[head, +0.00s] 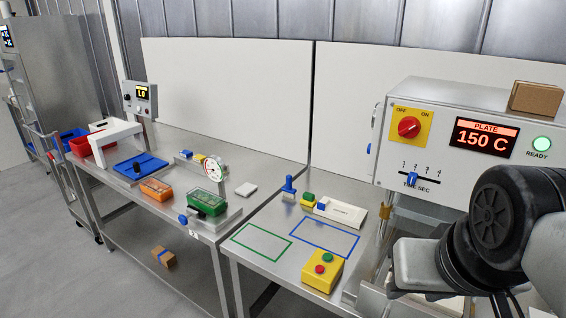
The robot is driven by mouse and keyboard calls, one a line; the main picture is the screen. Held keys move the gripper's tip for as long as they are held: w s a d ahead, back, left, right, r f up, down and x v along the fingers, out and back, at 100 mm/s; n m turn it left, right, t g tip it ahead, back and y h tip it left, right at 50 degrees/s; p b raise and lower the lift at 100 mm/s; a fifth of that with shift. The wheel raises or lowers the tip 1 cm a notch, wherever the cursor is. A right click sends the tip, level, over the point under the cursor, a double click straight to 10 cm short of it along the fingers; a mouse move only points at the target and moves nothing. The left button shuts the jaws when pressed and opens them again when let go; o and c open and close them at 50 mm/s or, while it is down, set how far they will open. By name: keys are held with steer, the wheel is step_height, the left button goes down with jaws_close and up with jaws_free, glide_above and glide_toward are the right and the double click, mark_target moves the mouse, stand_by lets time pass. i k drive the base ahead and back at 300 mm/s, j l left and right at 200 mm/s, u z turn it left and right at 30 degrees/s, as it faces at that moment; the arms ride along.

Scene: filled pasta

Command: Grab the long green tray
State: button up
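A green tray (207,204) with a clear top sits on the left metal table, in a metal fixture near the table's front edge. A round white dial gauge (212,169) stands just behind it. An orange tray (156,189) lies to its left, apart from it. Parts of my arm, dark and grey, fill the lower right of the head view, in front of the machine and far from the green tray. The fingers of my gripper do not show, so I cannot see what they hold.
A yellow button box (322,270) and empty green (262,242) and blue (325,238) outlines are on the right table. A blue mat (137,167) and white arch (114,136) are on the left table. A heated-plate machine (455,140) reads 150 C, beside my arm.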

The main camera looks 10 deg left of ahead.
mark_target(213, 204)
steer(key=u, duration=1.15)
steer(key=z, duration=0.4)
steer(key=i+j+z, duration=0.3)
steer(key=j+z, duration=0.2)
steer(key=z, duration=0.15)
steer(key=i+j+z, duration=0.15)
steer(key=j+z, duration=0.15)
steer(key=i+j+z, duration=0.1)
steer(key=j, duration=0.5)
steer(key=i+j+z, duration=0.15)
steer(key=j, duration=0.45)
steer(key=i+j, duration=0.1)
steer(key=j, duration=1)
steer(key=i, duration=0.05)
